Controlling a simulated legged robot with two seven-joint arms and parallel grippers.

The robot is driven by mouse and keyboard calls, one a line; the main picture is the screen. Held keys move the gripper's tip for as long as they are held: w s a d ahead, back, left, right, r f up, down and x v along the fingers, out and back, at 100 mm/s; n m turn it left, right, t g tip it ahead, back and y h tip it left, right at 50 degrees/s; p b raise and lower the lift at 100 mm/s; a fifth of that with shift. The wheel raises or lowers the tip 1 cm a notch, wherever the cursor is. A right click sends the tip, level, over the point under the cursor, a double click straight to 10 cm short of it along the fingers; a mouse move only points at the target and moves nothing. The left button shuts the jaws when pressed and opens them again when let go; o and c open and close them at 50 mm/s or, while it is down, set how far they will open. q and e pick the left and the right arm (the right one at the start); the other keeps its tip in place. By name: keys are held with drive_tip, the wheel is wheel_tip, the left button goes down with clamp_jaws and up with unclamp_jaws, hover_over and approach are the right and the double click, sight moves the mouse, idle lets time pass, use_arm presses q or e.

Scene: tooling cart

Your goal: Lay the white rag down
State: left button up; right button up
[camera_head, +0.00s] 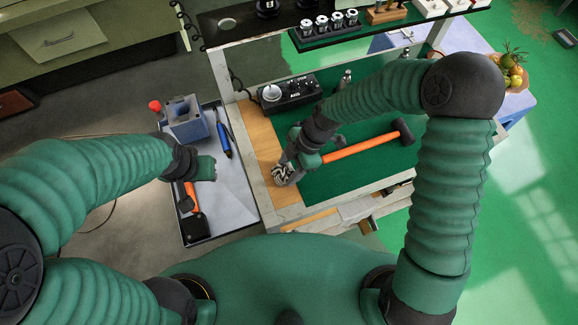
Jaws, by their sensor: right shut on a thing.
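The white rag (283,174) is a small, crumpled, whitish bundle with dark folds at the left end of the cart top. My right gripper (290,160) is shut on it, over the wooden strip beside the green mat. The gripper and wrist hide part of the rag. I cannot tell whether the rag touches the wood. My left gripper (212,168) is over the grey side tray (235,200), apart from the rag. Its fingers are too small to read.
An orange-handled hammer (362,146) lies on the green mat (330,187), close to my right gripper. A black control box (288,92) stands behind. The side tray holds a blue-grey vise (186,120), a blue tool (224,138) and an orange-and-black tool (193,200). The mat's front is clear.

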drive_tip(key=o, duration=1.4)
drive_tip(key=v, duration=1.7)
drive_tip(key=s+d+f+m+t+h, duration=0.1)
drive_tip(key=s+d+m, duration=0.1)
drive_tip(key=d+m, duration=0.2)
drive_tip(key=s+d+f+m+t+h, duration=0.1)
drive_tip(key=s+d+f+m+h, duration=0.1)
drive_tip(key=m, duration=0.8)
drive_tip(key=s+d+f+m+t+h, duration=0.1)
drive_tip(key=s+d+f+m+t, duration=0.1)
drive_tip(key=s+d+m, duration=0.2)
drive_tip(key=shift+d+m, duration=0.5)
drive_tip(key=shift+m, duration=0.35)
drive_tip(key=shift+d+m, duration=0.45)
drive_tip(key=shift+m, duration=0.4)
